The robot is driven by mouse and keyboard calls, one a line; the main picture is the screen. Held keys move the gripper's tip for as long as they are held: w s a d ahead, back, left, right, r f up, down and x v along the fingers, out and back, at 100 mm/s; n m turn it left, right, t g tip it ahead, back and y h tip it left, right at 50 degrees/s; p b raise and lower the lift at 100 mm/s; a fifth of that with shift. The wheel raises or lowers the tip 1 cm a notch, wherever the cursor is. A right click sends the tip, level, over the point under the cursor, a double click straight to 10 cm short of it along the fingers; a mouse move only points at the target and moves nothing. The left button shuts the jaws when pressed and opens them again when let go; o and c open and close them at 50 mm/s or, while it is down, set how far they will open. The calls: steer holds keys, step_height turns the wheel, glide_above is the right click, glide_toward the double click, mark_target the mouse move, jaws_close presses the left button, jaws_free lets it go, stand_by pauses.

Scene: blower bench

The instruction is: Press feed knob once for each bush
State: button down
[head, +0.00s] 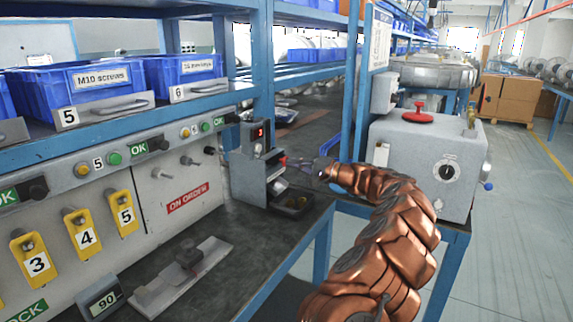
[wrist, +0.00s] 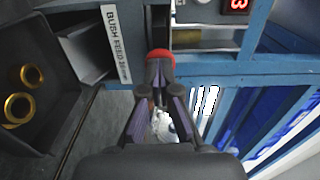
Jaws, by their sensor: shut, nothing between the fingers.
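The grey bush feeder (head: 248,178) stands at the right end of the bench. Its red feed knob (head: 283,160) faces right, towards my gripper (head: 312,168). In the wrist view the red knob (wrist: 160,55) shows just beyond the closed tips of my gripper (wrist: 160,72). The tips overlap the knob, and I cannot tell whether they touch it. My gripper holds nothing. Two brass bushes, one upper (wrist: 31,76) and one lower (wrist: 18,108), lie in the dark tray (wrist: 60,135) at the left of the wrist view. A label (wrist: 116,45) reads "BUSH FEED".
A small display (head: 258,132) above the feeder shows a red 3. A grey machine (head: 415,165) with a red top knob stands close to the right of my arm. A blue shelf post (head: 264,75) rises behind the feeder.

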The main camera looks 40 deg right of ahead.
steer(key=v, duration=1)
steer(key=shift+s, duration=0.25)
steer(key=shift+d, duration=0.1)
stand_by(1.1)
